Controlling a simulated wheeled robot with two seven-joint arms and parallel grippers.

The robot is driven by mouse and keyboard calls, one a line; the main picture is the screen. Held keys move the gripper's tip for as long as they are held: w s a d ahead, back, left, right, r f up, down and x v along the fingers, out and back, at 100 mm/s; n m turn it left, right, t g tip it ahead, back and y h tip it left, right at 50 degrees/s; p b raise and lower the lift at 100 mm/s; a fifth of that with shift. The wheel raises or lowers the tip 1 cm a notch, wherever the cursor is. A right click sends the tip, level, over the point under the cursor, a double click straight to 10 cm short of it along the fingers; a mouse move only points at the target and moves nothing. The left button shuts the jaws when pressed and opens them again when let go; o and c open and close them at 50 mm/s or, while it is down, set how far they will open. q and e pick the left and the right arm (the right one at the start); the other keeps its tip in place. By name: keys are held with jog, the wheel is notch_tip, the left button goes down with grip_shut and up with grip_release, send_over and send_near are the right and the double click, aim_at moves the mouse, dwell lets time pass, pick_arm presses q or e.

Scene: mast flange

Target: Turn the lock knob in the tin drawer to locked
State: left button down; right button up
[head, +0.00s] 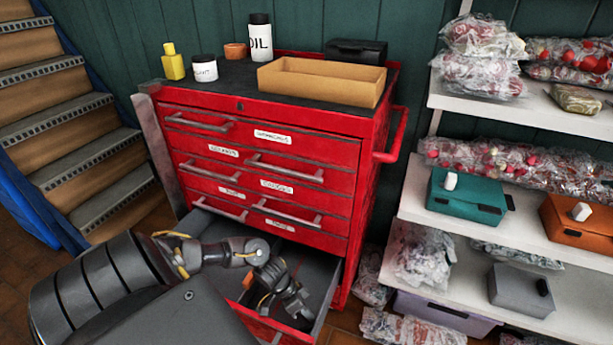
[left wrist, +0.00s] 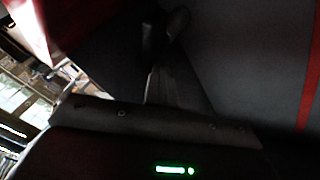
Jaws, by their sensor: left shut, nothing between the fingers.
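The open bottom drawer (head: 325,285) of the red tool chest is pulled out toward me; a label (head: 280,226) sits just above it, too small to read surely. My left gripper (head: 300,311) is down inside this drawer, shut and empty. In the left wrist view the dark gripper (left wrist: 165,35) points at dark grey surfaces, with a red strip at the right. I cannot make out the lock knob in either view; my arm hides part of the drawer, and the wrist view is dark. My right gripper is not in view.
The red chest (head: 345,155) has closed drawers above the open one. An open cardboard box (head: 320,94) and bottles stand on top. At the right, white shelves (head: 555,108) hold wrapped bundles and teal (head: 466,188), orange and grey boxes. Stairs (head: 75,130) rise at the left.

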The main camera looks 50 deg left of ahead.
pick_arm(q)
jog(key=shift+d, duration=0.3)
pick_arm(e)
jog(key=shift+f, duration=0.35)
pick_arm(q)
jog(key=shift+d, duration=0.1)
